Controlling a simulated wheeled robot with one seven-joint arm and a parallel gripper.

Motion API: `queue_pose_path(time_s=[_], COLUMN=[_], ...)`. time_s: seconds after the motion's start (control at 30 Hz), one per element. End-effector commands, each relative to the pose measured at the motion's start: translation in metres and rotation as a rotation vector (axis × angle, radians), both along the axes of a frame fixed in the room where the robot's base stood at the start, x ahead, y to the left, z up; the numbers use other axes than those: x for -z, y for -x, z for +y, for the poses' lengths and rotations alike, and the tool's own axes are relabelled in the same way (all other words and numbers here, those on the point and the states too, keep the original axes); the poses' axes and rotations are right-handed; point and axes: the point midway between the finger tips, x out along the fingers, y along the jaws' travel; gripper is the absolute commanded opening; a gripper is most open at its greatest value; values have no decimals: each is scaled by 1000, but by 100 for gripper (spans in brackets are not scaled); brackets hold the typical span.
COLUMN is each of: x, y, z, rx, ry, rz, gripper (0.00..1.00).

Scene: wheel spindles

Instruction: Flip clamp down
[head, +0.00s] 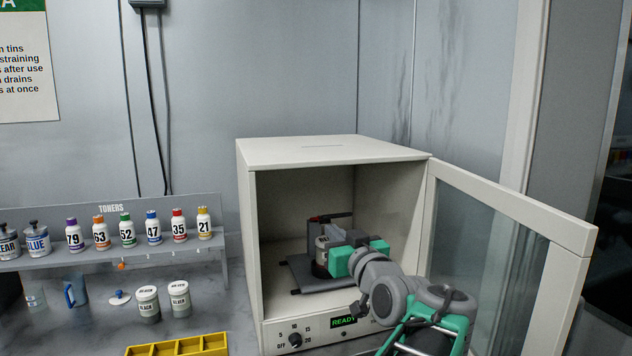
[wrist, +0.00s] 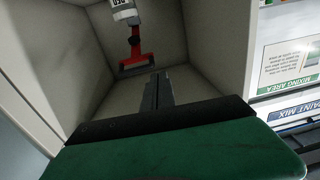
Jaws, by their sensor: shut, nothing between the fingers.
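The clamp shows in the head view as a small red part (head: 317,219) at the top of a dark frame inside the open white cabinet (head: 335,150). In the wrist view the clamp's red T-shaped handle (wrist: 137,58) shows at upper centre, beside a tin with a white label (wrist: 123,8). The tin (head: 321,250) stands on a dark base in the cabinet, partly hidden by my gripper. My gripper reaches into the cabinet from the right. In the wrist view its dark fingers (wrist: 157,82) are together and empty, apart from the red handle. Whether they touch the clamp elsewhere I cannot tell.
The glass door (head: 505,225) is open to the right, close beside my arm. The cabinet walls surround my gripper. A toner shelf (head: 110,258), white tins (head: 148,303) and a yellow tray (head: 180,346) are on the left.

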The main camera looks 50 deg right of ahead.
Motion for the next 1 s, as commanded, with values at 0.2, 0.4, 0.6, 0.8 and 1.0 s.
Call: queue_pose_path(time_s=[0.2,0.4,0.6,0.8,1.0], x=[-47,-51,-56,-35,-17], y=[30,-3,-42,-51,-46], z=[-23,-36,-58,-67,-65], rx=[50,38,39,47,48], ry=[65,61,60,58,62], rz=[-86,-85,-83,-83,-83], gripper=[0,0,0,0,0])
